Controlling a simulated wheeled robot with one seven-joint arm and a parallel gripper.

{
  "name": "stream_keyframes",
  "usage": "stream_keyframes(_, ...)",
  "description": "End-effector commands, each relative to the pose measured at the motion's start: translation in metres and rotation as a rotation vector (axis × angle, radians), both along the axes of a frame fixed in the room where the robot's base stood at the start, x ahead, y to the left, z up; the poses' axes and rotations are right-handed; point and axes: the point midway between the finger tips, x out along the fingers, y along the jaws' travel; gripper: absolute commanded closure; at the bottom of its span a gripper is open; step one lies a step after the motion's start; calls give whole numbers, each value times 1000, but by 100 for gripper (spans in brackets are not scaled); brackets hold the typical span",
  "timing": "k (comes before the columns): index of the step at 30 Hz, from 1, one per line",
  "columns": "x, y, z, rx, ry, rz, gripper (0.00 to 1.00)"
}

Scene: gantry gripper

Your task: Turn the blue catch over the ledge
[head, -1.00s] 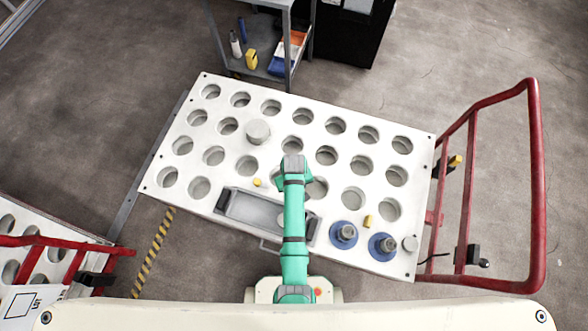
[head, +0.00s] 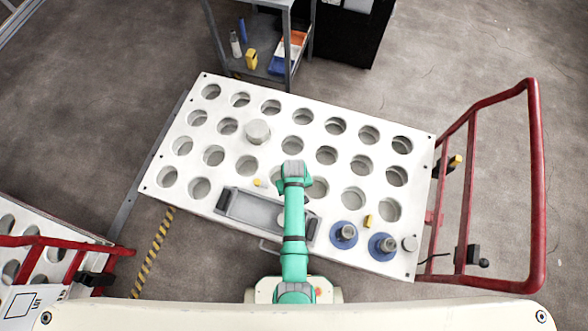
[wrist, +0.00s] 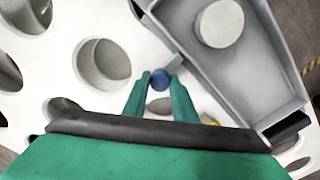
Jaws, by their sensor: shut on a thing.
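The blue catch (wrist: 160,79) shows as a small rounded blue piece in the wrist view, between the fingertips of my gripper (wrist: 160,82). The green fingers are shut on it from both sides. I cannot clearly make out which edge is the ledge. In the head view my arm covers the gripper and the catch.
The white panel (head: 180,110) has many round holes. The grey tray (head: 228,201) lies at its front edge and holds a pale round piece (wrist: 220,23). Two blue-based knobs (head: 343,233) stand at front right. A red rail (head: 537,190) stands at right.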

Motion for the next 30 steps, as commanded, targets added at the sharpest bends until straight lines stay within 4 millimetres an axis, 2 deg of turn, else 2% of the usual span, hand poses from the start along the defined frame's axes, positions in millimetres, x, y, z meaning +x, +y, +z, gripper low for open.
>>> stream_keyframes(11, 0, 0, 0, 0, 0, -55, 98)
stream_keyframes(12, 0, 0, 0, 0, 1, -55, 70)
stream_keyframes(14, 0, 0, 0, 0, 0, -55, 57)
stream_keyframes(24, 0, 0, 2, 0, 0, -54, 57)
stream_keyframes(30, 1, 0, 25, 0, -3, -54, 57)
